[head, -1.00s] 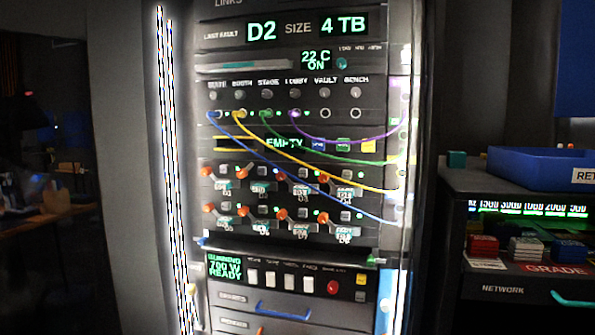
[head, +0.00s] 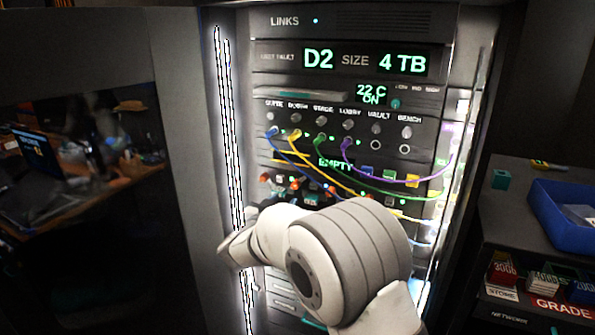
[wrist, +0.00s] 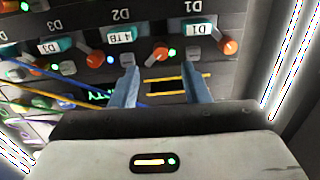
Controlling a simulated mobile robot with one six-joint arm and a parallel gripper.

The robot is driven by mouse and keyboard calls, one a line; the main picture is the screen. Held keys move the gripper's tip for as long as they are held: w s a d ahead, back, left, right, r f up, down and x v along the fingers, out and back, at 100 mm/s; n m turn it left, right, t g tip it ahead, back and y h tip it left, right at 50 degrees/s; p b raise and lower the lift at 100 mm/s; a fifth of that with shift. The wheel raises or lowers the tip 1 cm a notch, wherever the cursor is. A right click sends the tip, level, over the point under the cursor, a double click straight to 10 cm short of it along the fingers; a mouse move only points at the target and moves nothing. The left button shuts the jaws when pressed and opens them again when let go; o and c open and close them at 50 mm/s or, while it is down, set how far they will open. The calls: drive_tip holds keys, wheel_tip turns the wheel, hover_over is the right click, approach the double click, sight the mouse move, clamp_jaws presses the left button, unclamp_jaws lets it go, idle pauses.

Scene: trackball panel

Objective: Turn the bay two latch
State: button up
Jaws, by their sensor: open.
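The D1 latch (wrist: 229,46) is to the right and the D3 latch (wrist: 95,59) to the left.
The rack display (head: 363,62) reads D2, size 4 TB. A yellow cable (head: 318,165) and a blue cable (wrist: 75,91) run across the panel near the bays. A blue tray (head: 560,205) stands on the cabinet at right. A bright light strip (head: 236,160) lines the rack's left side.

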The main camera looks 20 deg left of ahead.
sight(294, 187)
drive_tip(key=shift+h, duration=0.3)
drive_tip(key=shift+w+d+r, duration=0.1)
drive_tip(key=shift+w, duration=3.55)
drive_tip(key=shift+c, duration=0.2)
